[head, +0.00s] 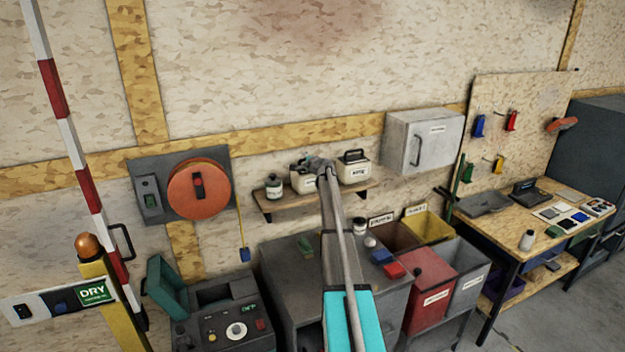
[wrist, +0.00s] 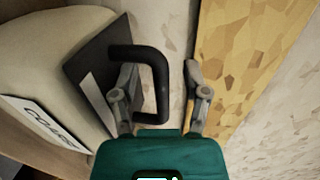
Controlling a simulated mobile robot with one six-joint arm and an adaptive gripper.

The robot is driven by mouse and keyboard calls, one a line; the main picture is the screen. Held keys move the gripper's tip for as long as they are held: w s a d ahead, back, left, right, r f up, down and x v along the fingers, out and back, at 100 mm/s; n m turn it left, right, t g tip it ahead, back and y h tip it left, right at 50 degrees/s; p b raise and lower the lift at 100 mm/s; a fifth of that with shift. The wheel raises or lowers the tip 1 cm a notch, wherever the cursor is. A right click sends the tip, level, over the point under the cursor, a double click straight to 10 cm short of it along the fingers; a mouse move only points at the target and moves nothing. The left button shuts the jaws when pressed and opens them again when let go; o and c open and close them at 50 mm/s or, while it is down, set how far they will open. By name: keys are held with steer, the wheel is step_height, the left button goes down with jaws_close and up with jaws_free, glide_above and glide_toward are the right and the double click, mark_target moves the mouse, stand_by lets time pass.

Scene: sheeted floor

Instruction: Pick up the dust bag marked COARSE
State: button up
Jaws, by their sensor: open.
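The dust bag marked COARSE (wrist: 60,75) is cream, with a dark top plate and a black loop handle (wrist: 157,75). It fills the left of the wrist view, its label partly cut off. My gripper (wrist: 158,88) is open, one finger at the handle's opening and the other beyond its outer bar, so the bar lies between them. Contact cannot be told. In the head view my gripper (head: 322,163) is at the wall shelf, over the middle cream container (head: 303,182), which it partly hides.
The shelf (head: 290,203) also bears a small jar (head: 273,187) at left and another cream container with a black handle (head: 354,168) at right. The wall is close behind. A grey cabinet (head: 285,265) and open bins (head: 430,280) stand below.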

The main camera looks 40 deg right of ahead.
stand_by(0.4)
jaws_close()
